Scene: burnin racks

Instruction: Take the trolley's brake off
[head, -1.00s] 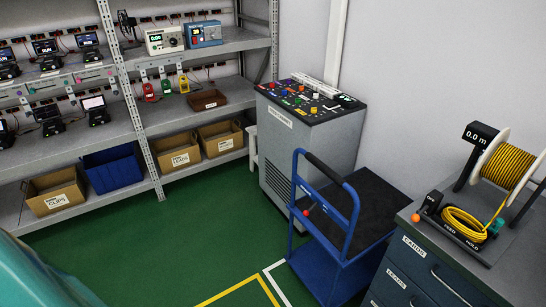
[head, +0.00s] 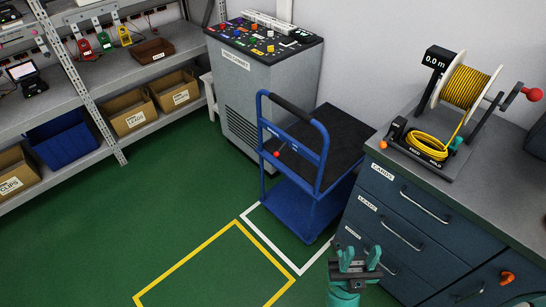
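The blue trolley (head: 322,218) stands upright on the green floor in the middle of the head view, with a dark top deck (head: 335,140) and a blue push handle with a black grip (head: 299,108). A small red-knobbed lever (head: 277,154) shows on the handle frame; it looks like the brake lever, but I cannot tell its setting. My gripper (head: 357,258) is at the bottom, in front of the drawer cabinet and apart from the trolley. Its teal fingers are spread, with nothing seen between them.
A grey control cabinet (head: 243,85) stands behind the trolley. A drawer cabinet (head: 387,212) with a yellow cable reel (head: 466,88) is close on the right. White floor tape (head: 268,240) runs by the trolley, and yellow tape (head: 185,264) marks clear floor. Shelving (head: 108,148) lines the left.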

